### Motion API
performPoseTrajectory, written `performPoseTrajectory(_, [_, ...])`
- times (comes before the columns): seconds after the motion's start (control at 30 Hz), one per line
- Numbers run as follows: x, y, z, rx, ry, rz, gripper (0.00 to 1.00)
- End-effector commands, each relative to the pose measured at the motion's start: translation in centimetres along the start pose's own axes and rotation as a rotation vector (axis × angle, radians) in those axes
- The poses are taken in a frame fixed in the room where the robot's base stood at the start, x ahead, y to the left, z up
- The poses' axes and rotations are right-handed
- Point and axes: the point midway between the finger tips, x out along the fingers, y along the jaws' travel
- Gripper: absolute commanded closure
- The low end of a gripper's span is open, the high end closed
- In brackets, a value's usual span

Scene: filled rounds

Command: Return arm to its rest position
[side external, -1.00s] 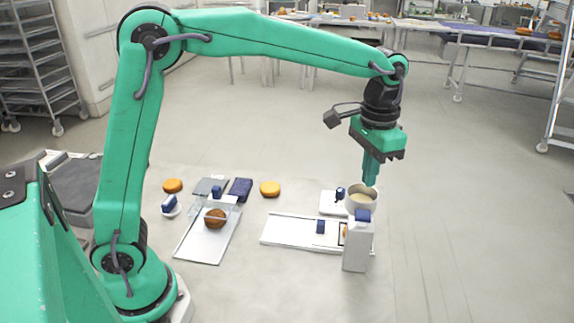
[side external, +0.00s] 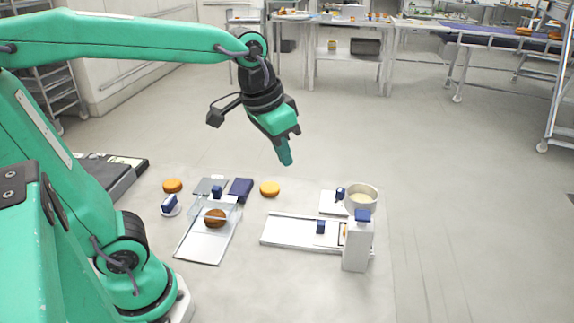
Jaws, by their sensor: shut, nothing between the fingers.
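My gripper (side external: 286,158) hangs in the air above the back of the work surface, tilted a little, with its fingers together and nothing between them. It appears above and slightly right of an orange-brown round (side external: 270,188), apart from it. A second orange-brown round (side external: 172,186) lies at the back left. A dark brown round (side external: 215,217) sits in a clear holder on a white tray (side external: 203,247). My arm reaches in from the left, with its elbow out of the picture.
A cream-filled bowl (side external: 361,197) stands at the right, behind a white box-shaped dispenser with a blue top (side external: 357,245). A second white tray (side external: 285,231) lies left of the dispenser. A dark blue pad (side external: 240,189) lies between the rounds. The front of the surface is clear.

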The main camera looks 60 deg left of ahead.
Motion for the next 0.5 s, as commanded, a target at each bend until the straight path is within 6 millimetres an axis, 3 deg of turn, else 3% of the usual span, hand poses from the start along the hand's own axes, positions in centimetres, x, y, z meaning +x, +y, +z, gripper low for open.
performPoseTrajectory(0.3, [-0.3, -1.9, 5.8, -0.059, 0.119, -0.024, 1.00])
performPoseTrajectory(0.5, [0.2, -2.5, 8.2, -0.083, 0.170, -0.037, 1.00])
